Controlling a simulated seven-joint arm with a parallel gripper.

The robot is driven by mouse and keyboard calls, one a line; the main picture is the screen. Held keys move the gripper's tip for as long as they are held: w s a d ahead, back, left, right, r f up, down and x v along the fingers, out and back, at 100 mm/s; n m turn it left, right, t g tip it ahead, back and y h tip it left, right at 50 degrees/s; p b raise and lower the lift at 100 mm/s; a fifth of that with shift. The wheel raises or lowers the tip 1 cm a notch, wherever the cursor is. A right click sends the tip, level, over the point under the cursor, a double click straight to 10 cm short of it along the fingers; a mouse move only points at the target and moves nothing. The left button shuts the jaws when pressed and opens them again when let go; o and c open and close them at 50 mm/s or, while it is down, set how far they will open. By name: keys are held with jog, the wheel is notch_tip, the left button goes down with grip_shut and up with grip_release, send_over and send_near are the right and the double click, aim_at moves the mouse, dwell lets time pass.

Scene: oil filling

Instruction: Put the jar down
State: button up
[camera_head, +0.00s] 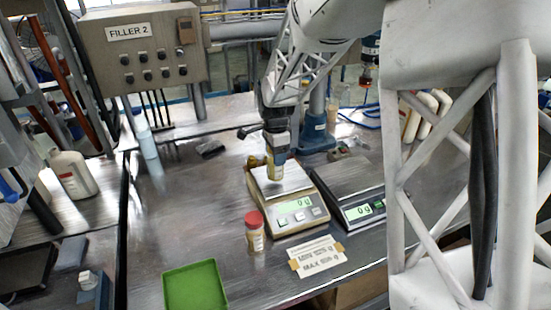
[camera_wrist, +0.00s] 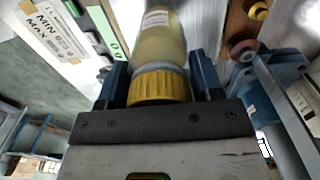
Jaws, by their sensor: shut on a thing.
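My gripper (camera_wrist: 160,92) is shut on the yellow lid of a jar (camera_wrist: 160,42), one dark finger on each side. The jar's body is pale yellow with a white label and extends beyond the fingers. In the head view, the jar (camera_head: 275,170) hangs lid up from my gripper (camera_head: 276,140), in front of the plate of the left scale (camera_head: 302,217). That scale reads 0 g. Whether the jar's bottom touches the plate is hard to tell. A second jar with a red lid (camera_head: 254,232) stands on the bench left of the scale.
A darker scale (camera_head: 362,213), also reading 0 g, stands close to the right. A taped MIN/MAX note (camera_head: 318,256) lies in front. A green tray (camera_head: 195,288) is at the front left. A FILLER 2 box (camera_head: 145,50) is behind. Bench left of the scales is mostly clear.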

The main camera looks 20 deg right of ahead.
jog(key=shift+f, duration=0.9)
jog(key=shift+f, duration=0.2)
jog(key=o, duration=1.3)
jog(key=shift+c, duration=0.2)
jog(key=shift+r, duration=0.15)
notch_tip(320, 180, up, 12)
jog(key=shift+r, duration=0.1)
